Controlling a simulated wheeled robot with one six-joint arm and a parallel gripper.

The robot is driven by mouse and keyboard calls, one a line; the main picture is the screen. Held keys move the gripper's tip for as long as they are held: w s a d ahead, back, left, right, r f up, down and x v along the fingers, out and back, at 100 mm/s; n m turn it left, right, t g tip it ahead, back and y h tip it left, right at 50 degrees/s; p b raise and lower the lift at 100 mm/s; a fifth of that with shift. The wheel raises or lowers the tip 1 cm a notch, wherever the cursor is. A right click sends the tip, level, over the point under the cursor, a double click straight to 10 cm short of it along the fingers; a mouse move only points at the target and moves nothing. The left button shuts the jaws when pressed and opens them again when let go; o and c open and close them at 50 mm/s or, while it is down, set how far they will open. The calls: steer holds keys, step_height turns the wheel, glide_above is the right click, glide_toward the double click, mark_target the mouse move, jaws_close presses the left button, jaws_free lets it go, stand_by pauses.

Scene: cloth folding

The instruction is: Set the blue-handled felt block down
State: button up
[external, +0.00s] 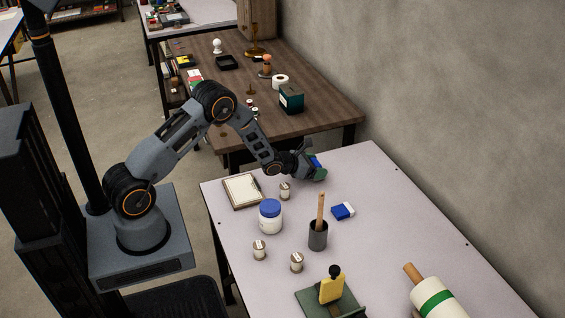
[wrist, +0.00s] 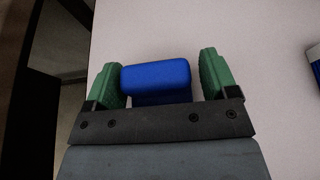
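The blue-handled felt block (external: 316,161) is at my gripper (external: 314,167), by the far edge of the pale table (external: 375,180). In the wrist view the blue block (wrist: 156,77) lies between the two green fingers of my gripper (wrist: 161,78). A narrow gap shows between the block and the right finger. The block's left end meets or overlaps the left finger in the picture. The fingers look open around it. The block's underside is hidden, so I cannot tell whether it rests on the table.
A blue-and-white block (external: 343,211) lies nearer the middle of the table. The table between the gripper and the wall is clear.

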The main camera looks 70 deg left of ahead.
steer(key=shift+o, duration=1)
steer(key=shift+r, duration=0.1)
steer(key=shift+s+r, duration=0.1)
steer(key=shift+s, duration=0.1)
steer(key=v, duration=1.1)
steer(key=shift+s+r, duration=0.2)
steer(key=s+d+r+m+g+h, duration=0.25)
steer(key=d+r+m+h, duration=0.55)
steer(key=d+r+m, duration=0.4)
steer(key=s+d+r+m+g+h, duration=0.1)
steer(key=s+d+r+m+g, duration=0.1)
steer(key=s+d+m+g, duration=0.6)
steer(key=s+a+r+m+y, duration=0.1)
steer(key=s+a+m+y, duration=0.2)
steer(key=s+m, duration=0.4)
steer(key=s+a+r+m+y, duration=0.2)
steer(key=s+m+y, duration=0.4)
steer(key=m, duration=0.3)
steer(key=shift+s+a+r, duration=0.35)
steer(key=shift+s+a, duration=0.2)
steer(key=shift+a, duration=0.35)
